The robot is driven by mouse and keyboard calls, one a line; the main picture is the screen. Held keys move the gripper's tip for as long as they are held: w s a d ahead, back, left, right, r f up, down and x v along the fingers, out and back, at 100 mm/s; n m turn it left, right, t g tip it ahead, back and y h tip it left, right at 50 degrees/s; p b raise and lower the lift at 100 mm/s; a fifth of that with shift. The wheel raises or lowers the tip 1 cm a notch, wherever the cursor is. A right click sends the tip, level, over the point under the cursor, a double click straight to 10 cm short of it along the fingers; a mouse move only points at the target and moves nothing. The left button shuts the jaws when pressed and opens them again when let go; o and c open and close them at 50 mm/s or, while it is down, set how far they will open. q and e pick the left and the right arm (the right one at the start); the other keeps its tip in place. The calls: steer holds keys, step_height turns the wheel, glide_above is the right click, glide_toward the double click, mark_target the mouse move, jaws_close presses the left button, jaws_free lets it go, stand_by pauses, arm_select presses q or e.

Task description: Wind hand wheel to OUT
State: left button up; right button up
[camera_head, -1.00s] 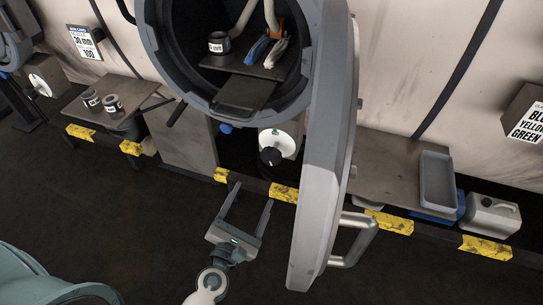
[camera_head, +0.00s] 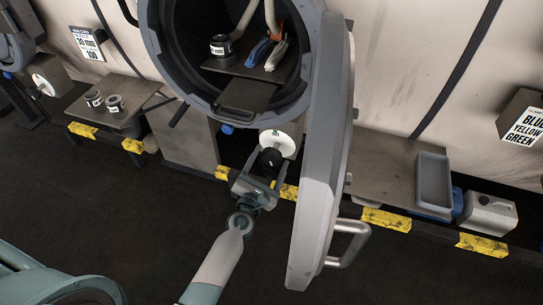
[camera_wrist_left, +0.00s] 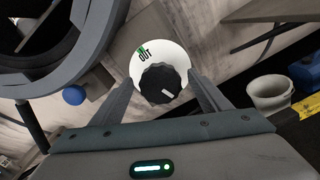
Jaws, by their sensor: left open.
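The hand wheel is a black ribbed knob (camera_wrist_left: 160,83) with a white pointer mark, set on a round white dial (camera_wrist_left: 168,50). The dial bears the word OUT and a green mark at its upper left, and the knob's white mark points to the lower right. In the head view the knob (camera_head: 270,158) and dial (camera_head: 284,141) sit below the round vessel opening. My left gripper (camera_head: 266,168) is open, with its fingers reaching up to either side of the knob. In the wrist view the fingers (camera_wrist_left: 160,92) flank the knob; contact is not clear. My right gripper is not seen.
The open grey vessel door (camera_head: 322,165) with its handle (camera_head: 347,243) stands just right of my left gripper. The vessel rim (camera_head: 215,112) is above it. A blue ball knob (camera_wrist_left: 74,95) is left of the dial, and a white bucket (camera_wrist_left: 270,93) is right.

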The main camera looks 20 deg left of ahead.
arm_select(q)
steer(key=shift+w, duration=0.9)
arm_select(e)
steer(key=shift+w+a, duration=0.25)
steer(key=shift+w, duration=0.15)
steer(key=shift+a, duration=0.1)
arm_select(q)
steer(key=shift+c, duration=1.3)
steer(key=c, duration=0.8)
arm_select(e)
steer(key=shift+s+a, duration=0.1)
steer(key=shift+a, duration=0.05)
